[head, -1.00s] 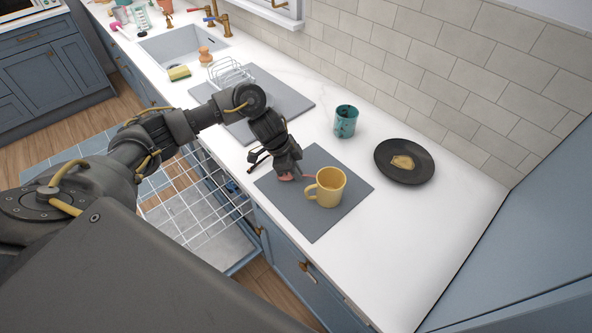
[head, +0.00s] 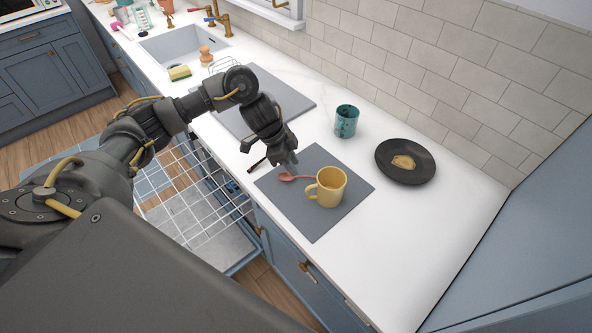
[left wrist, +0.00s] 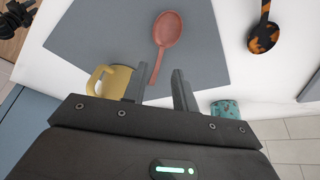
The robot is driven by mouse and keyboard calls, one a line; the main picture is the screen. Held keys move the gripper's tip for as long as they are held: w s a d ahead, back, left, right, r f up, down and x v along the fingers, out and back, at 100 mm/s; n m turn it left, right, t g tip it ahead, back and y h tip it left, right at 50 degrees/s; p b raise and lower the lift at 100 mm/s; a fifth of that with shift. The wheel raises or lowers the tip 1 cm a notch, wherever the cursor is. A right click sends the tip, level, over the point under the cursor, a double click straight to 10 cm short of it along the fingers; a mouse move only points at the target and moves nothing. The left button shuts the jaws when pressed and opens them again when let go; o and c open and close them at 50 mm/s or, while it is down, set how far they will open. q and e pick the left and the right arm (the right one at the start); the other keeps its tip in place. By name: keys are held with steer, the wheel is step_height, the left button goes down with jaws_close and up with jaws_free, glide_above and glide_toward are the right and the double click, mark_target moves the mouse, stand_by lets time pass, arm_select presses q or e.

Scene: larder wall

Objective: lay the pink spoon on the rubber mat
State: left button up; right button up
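The pink spoon (head: 288,177) lies on the grey rubber mat (head: 318,226), its bowl toward the mat's left corner and its handle running toward the yellow mug (head: 331,188). The spoon (left wrist: 167,30) also shows on the mat (left wrist: 95,28) in the left wrist view, the end of its handle near the fingers. My left gripper (head: 287,161) is over the back left edge of the mat, open and empty. Its two fingers (left wrist: 158,86) stand apart in the left wrist view. My right gripper is not identifiable.
A tortoiseshell spoon (left wrist: 264,38) lies on the counter beside the mat. A teal cup (head: 346,121) and a dark plate (head: 405,171) with food stand behind the mat. An open dishwasher rack (head: 196,205) is below the counter. The counter's right part is clear.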

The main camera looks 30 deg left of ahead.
arm_select(q)
steer(key=v, duration=0.8)
